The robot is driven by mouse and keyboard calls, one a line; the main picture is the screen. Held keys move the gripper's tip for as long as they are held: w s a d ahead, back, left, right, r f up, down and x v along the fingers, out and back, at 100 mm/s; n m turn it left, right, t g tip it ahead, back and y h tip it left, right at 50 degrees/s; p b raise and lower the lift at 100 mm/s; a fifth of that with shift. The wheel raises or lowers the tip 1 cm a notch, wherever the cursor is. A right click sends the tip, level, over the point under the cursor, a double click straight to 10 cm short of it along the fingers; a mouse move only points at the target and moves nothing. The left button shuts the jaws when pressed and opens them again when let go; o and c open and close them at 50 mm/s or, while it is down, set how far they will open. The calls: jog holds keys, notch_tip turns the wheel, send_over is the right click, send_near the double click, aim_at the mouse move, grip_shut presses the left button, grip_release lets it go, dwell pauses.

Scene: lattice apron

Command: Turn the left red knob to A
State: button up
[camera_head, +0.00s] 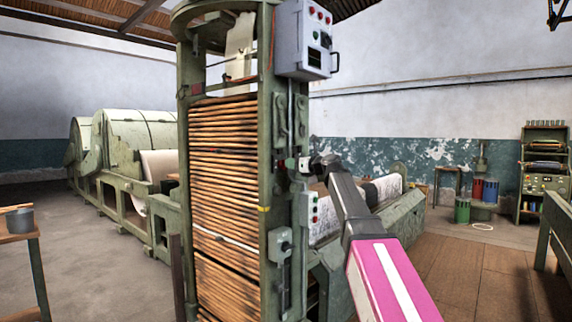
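My arm reaches up from the lower right to the green frame (267,130) of the machine. My gripper (304,165) is at its right upright, pointing left, small and dark. I cannot tell whether its fingers are open or shut, or whether they touch anything. A small red part (281,163) shows on the upright just left of the gripper; it may be a knob. A grey control box (302,45) higher up carries several red round controls (312,9). A pale panel (309,212) below the gripper also has small red controls. No letter A is readable.
Stacked wooden slats (224,170) fill the frame. A grey switch box (280,245) sits low on the upright. A wooden stand (18,236) is at far left. Brown floor (465,275) is open at right.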

aim_at(283, 164)
jog(key=shift+x, duration=2.1)
grip_shut()
